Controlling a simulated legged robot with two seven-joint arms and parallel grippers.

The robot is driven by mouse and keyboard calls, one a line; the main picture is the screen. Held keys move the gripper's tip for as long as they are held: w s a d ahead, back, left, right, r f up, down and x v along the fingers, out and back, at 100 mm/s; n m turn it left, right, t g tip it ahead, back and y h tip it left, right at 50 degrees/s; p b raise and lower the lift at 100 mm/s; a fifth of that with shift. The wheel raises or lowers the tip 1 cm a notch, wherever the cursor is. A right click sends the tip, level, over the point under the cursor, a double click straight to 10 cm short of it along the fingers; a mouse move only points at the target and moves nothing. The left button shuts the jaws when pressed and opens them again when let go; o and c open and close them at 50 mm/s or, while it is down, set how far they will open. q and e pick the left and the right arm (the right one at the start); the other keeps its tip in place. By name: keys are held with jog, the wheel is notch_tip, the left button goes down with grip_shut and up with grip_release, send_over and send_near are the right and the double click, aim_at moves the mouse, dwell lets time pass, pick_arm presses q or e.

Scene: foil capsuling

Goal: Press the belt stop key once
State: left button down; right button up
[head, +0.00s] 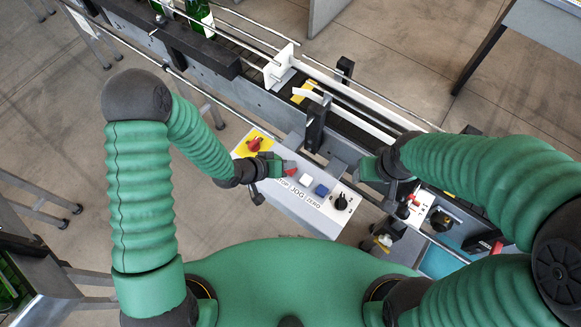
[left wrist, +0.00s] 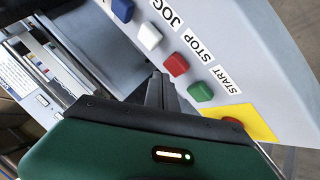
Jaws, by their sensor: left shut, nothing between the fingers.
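The red stop key (left wrist: 176,65) sits on the sloped light-grey key panel (left wrist: 255,45), above the printed word STOP, between a white key (left wrist: 149,36) and a green key (left wrist: 200,91). The stop key also shows in the head view (head: 290,168), partly beside my left gripper. My left gripper (left wrist: 158,82) is shut and empty. Its dark fingertips show just beside the red key in the left wrist view; I cannot tell whether they touch it. My right gripper (head: 374,170) is at the panel's right, its fingers unclear.
A blue key (left wrist: 122,9) and a black knob (head: 341,202) are on the same panel. A red emergency knob (head: 254,144) stands on a yellow plate at the left end. The conveyor (head: 240,75) with green bottles (head: 200,18) runs behind the panel.

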pick_arm(q)
jog(key=shift+f, duration=0.35)
jog(key=shift+f+b, duration=0.55)
jog(key=shift+b, duration=0.05)
dwell(0.6)
jog(key=shift+s, duration=0.1)
jog(key=shift+r+p, duration=0.9)
jog(key=shift+r, duration=0.1)
notch_tip(320, 180, up, 5)
jog(key=p, duration=0.4)
jog(key=shift+p, duration=0.35)
